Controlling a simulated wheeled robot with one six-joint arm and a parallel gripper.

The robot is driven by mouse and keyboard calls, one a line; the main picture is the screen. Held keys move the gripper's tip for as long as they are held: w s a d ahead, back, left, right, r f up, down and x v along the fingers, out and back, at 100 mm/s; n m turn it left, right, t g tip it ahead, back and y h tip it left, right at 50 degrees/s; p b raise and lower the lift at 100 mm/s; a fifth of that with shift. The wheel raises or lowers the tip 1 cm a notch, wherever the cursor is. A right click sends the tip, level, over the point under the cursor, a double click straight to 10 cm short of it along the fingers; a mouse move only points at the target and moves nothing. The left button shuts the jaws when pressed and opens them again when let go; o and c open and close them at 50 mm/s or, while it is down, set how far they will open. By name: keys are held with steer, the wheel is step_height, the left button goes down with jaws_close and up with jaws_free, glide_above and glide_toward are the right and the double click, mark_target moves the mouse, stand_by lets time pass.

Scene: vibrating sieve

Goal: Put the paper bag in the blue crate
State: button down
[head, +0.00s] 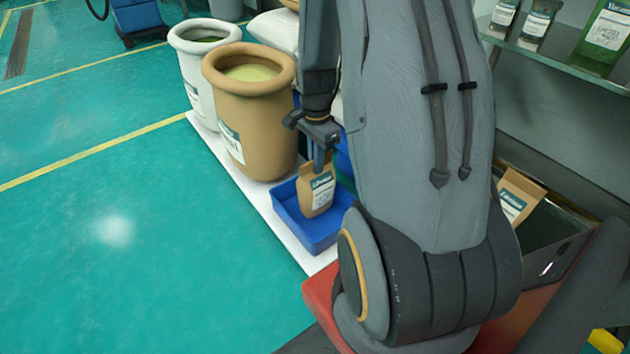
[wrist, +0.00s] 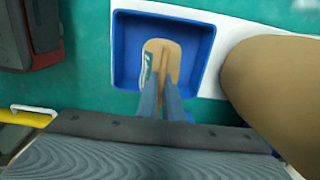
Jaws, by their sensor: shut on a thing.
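The paper bag (head: 317,190) is tan with a white and green label. My gripper (head: 322,165) is shut on its top and holds it upright. The blue crate (head: 316,232) is low and open and stands on a white platform. In the head view the bag is over the crate, its lower part within the rim outline. In the wrist view the bag (wrist: 161,60) lies inside the outline of the crate (wrist: 127,48), with my gripper's fingers (wrist: 160,88) at its top. I cannot tell whether its bottom touches the crate floor.
A large tan sack-like drum (head: 255,120) stands close behind the crate, with a white one (head: 195,75) beyond it. Another paper bag (head: 517,197) stands in a dark bin (head: 560,255) at right. Green floor at left is clear.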

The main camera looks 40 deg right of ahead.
step_height(320, 180, down, 5)
steer(key=b, duration=0.2)
steer(key=shift+r+b, duration=0.1)
steer(key=shift+b, duration=0.2)
steer(key=c, duration=1.9)
jaws_free()
step_height(320, 180, up, 12)
steer(key=p, duration=0.6)
steer(key=shift+p, duration=0.4)
